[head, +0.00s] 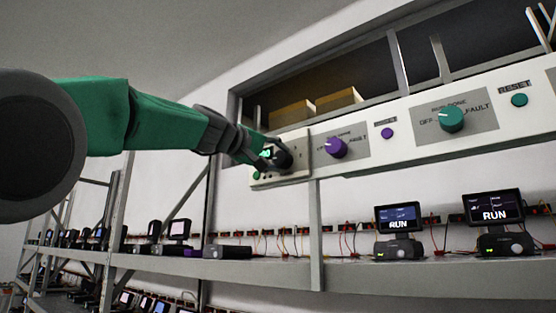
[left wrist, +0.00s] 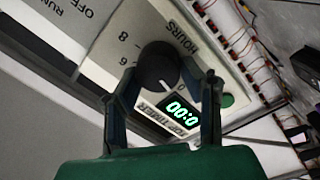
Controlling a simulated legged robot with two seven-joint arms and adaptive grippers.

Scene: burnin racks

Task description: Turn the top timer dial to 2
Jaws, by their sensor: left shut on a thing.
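The timer dial, a round black knob, shows in the left wrist view (left wrist: 158,66) and in the head view (head: 284,157). It sits on a cream timer panel (left wrist: 112,50) marked HOURS, with numbers such as 0, 6 and 8 around the knob. A small white mark on the knob points toward the timer display (left wrist: 180,110), which reads 0:00 in green digits. My left gripper (head: 270,156) is at the dial, and its two fingers (left wrist: 168,88) stand on either side of the knob, shut on it. My right gripper is not in view.
A purple knob (head: 336,147) and a green knob (head: 451,119) sit on the same rail to the right. A green button (left wrist: 227,100) is beside the display. Below, a shelf (head: 400,275) holds several small devices; two screens read RUN.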

